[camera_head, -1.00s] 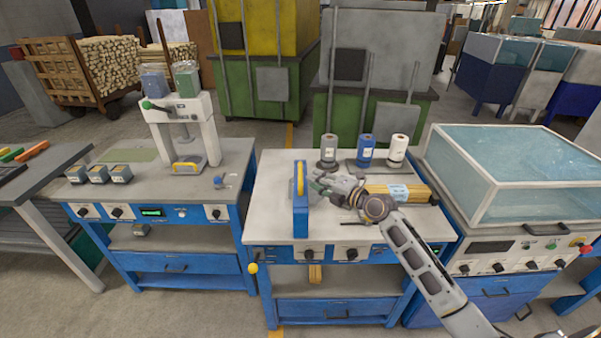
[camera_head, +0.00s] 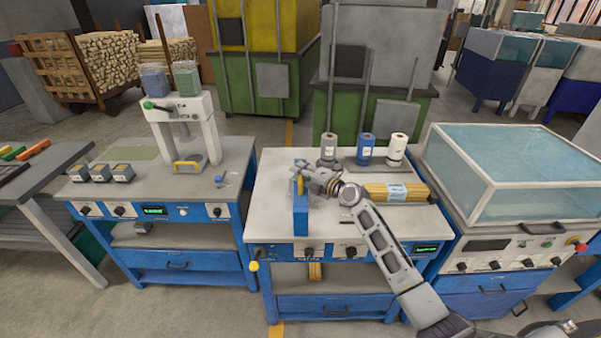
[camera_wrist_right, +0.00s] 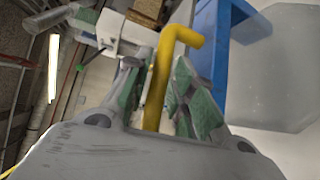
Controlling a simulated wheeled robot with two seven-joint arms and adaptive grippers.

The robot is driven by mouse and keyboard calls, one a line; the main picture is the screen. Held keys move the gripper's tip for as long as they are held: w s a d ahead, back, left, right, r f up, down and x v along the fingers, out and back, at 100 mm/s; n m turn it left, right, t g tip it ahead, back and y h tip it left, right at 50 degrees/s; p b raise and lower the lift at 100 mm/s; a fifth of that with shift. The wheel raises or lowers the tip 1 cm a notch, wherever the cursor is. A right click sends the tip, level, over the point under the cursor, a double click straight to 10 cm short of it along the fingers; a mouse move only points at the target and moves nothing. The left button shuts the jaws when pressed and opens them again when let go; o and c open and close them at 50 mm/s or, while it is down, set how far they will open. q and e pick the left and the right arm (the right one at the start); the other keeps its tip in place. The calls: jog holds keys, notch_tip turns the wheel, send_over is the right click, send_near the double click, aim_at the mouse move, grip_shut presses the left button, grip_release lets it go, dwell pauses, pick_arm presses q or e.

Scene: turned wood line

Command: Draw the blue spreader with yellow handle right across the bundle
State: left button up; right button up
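The blue spreader (camera_head: 300,218) stands on edge on the light grey top of the middle bench, left of the bundle. Its yellow handle (camera_head: 299,186) faces up. The bundle (camera_head: 410,192) of pale wooden sticks with a light label lies crosswise at the bench's right, partly behind my right arm. My right gripper (camera_head: 310,178) is at the handle. In the right wrist view the yellow handle (camera_wrist_right: 161,85) runs between the two green-padded fingers, which look closed in on it. The spreader's blue body (camera_wrist_right: 212,45) is beyond. My left gripper is out of view.
Grey, blue (camera_head: 366,149) and white rolls stand behind the bundle. A glass-topped machine (camera_head: 500,215) borders the bench on the right. A press (camera_head: 185,130) and small boxes occupy the left bench. The middle bench's front left is clear.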

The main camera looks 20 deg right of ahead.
jog(key=shift+w+a, duration=0.1)
grip_shut()
dwell(0.6)
